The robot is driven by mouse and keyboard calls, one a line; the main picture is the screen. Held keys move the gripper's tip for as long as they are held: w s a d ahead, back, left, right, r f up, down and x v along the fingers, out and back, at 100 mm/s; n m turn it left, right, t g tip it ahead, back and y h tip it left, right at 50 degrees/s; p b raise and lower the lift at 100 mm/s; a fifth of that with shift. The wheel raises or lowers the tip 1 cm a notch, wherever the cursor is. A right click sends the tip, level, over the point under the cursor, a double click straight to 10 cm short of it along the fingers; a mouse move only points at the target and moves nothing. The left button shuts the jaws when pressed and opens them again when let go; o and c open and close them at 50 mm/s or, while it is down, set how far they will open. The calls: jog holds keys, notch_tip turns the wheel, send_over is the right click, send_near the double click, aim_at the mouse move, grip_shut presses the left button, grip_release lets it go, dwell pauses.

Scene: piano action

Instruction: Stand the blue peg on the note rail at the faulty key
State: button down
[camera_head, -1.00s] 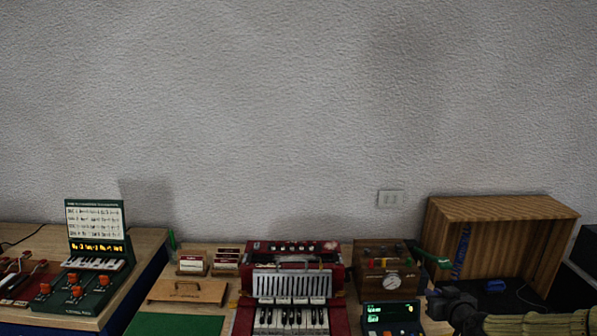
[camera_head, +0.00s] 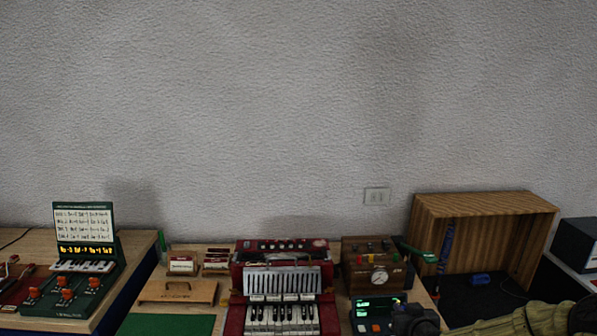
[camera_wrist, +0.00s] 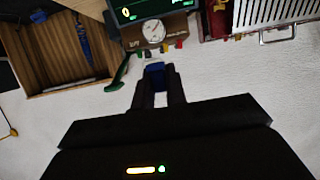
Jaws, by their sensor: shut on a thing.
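My gripper (camera_wrist: 159,84) is shut on the blue peg (camera_wrist: 155,76), which shows between the two dark fingers in the wrist view. In the head view my gripper (camera_head: 412,318) is a dark shape at the lower right, in front of the wooden gauge box, and the peg cannot be made out there. The red accordion-like instrument (camera_head: 238,300) with piano keys (camera_head: 283,318) stands to the left of my gripper. I cannot tell for sure which strip is the note rail, nor which key is faulty.
A wooden gauge box (camera_head: 358,280) with coloured pegs stands behind a display unit (camera_head: 375,303) with green lettering. An open wooden cabinet (camera_head: 480,205) stands to the right. A green mat (camera_head: 165,325) and wooden block (camera_head: 178,291) lie left of the instrument. A green console (camera_head: 85,290) is far left.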

jog(key=s+a+f+p, duration=0.1)
jog(key=s+a+f, duration=0.8)
jog(key=a+f, duration=0.3)
jog(key=shift+a+f, duration=0.25)
jog(key=s+f, duration=0.4)
jog(key=f, duration=0.1)
jog(key=shift+s+a+f, duration=0.25)
jog(key=shift+a, duration=0.2)
